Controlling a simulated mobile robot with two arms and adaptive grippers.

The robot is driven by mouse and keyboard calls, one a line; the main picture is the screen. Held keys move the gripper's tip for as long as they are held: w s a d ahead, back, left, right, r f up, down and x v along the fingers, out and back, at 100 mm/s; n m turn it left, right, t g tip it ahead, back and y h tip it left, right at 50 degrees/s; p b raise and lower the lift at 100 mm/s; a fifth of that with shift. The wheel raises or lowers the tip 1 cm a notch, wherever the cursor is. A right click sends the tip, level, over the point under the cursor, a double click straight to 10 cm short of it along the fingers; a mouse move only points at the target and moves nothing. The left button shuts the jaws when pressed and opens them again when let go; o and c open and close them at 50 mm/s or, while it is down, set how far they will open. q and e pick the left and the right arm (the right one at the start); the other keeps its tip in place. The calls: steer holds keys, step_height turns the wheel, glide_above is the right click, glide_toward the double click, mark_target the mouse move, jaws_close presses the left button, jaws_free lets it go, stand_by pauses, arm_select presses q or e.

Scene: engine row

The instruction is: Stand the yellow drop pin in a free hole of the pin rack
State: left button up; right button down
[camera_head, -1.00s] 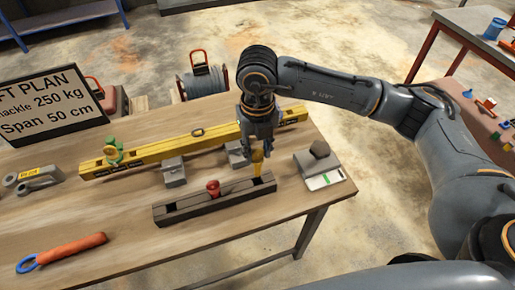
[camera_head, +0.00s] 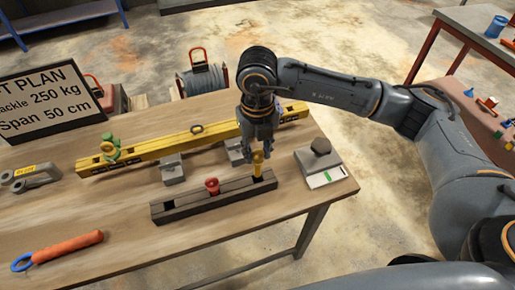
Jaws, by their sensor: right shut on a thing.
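The yellow drop pin (camera_head: 257,166) is upright at the right end of the dark pin rack (camera_head: 225,201). Its lower end is in or right at the rack's right hole; I cannot tell how deep. My right gripper (camera_head: 257,157) points down and is shut on the pin's upper part, just above the rack. A red pin (camera_head: 212,186) stands in the rack's middle hole. The left hole (camera_head: 169,206) looks empty. My left gripper is not in view.
A yellow beam (camera_head: 165,147) on grey blocks lies behind the rack. A grey block with a dark knob (camera_head: 320,158) stands to the right. An orange-handled tool (camera_head: 67,248) lies at front left. A sign (camera_head: 50,103) stands at back left.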

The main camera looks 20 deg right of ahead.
mark_target(258, 159)
steer(key=shift+f+b, duration=2.7)
steer(key=shift+f, duration=0.2)
steer(key=c, duration=0.9)
jaws_free()
steer(key=shift+r, duration=0.2)
step_height(258, 159, up, 12)
steer(key=shift+f, duration=0.15)
